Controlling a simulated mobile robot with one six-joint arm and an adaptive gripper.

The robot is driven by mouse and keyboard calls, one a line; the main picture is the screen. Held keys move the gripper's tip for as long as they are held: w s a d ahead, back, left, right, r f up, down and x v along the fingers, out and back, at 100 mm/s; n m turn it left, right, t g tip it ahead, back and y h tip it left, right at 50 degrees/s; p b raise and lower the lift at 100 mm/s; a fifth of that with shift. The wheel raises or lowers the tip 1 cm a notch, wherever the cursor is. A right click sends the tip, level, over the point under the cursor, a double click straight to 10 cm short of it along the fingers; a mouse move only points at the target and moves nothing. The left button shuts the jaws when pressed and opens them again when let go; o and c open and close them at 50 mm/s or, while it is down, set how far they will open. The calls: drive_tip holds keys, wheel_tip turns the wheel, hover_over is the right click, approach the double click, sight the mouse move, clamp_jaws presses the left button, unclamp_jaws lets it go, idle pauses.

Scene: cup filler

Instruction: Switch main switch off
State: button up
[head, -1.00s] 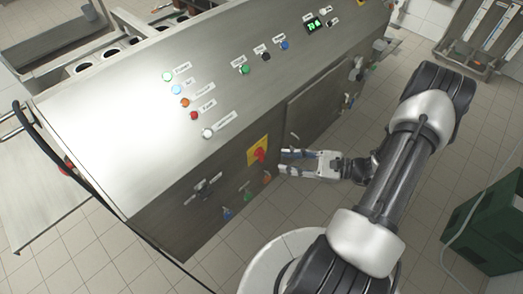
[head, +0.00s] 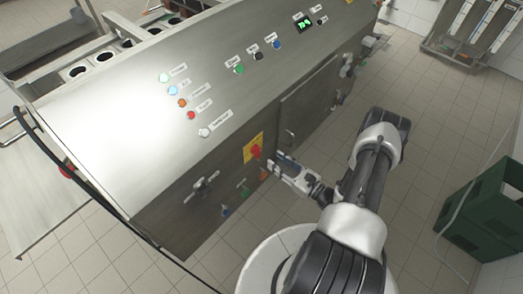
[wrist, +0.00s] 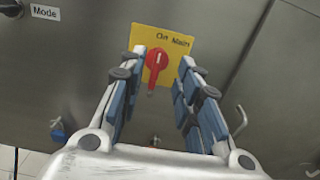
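The main switch is a red rotary knob (wrist: 155,62) on a yellow plate (wrist: 173,44) on the machine's front panel. In the wrist view its handle points down, slightly left. The plate's lettering appears to read "On Main" or "Off Main"; I cannot tell for sure. My gripper (wrist: 162,68) is open, with blue-padded fingers on either side of the knob in this view and no clear contact. In the head view the red knob (head: 256,151) sits just left of my gripper (head: 276,164).
A mode switch label (wrist: 44,12) is at upper left in the wrist view. A green crate (head: 487,222) stands at the right. Floor lies clear between.

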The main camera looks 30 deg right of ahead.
sight(260, 150)
drive_tip(key=x, duration=0.8)
drive_tip(key=shift+w, duration=0.2)
clamp_jaws()
